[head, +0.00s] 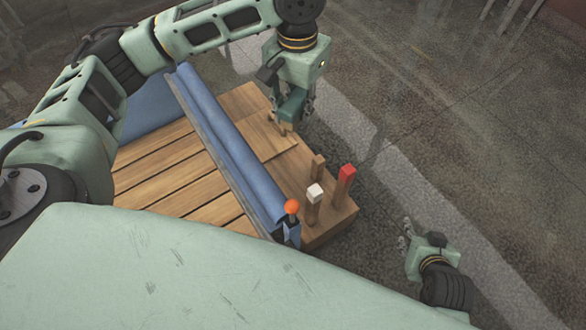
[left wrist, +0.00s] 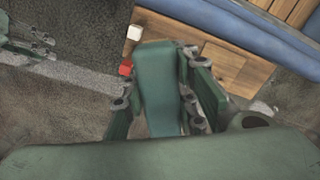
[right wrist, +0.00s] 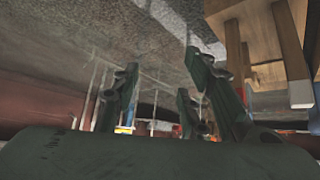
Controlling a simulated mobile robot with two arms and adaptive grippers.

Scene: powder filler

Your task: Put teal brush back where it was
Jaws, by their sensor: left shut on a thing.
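The teal brush (head: 292,104) is held by my left gripper (head: 291,112) over the far right end of the wooden table (head: 240,103). In the left wrist view the teal brush (left wrist: 158,85) lies between the fingers, and my left gripper (left wrist: 160,98) is shut on it. A small wooden piece shows just under the gripper; I cannot tell whether it belongs to the brush or the table. My right gripper (head: 407,238) is low, right of the table, away from the brush. In the right wrist view my right gripper (right wrist: 160,95) has its fingers apart and is empty.
Upright wooden pieces with a white top (head: 314,193), a red top (head: 347,172) and a plain top (head: 318,163) stand at the near right corner. An orange ball knob (head: 292,207) is beside them. A blue roll (head: 230,140) runs along the table. Open floor lies right.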

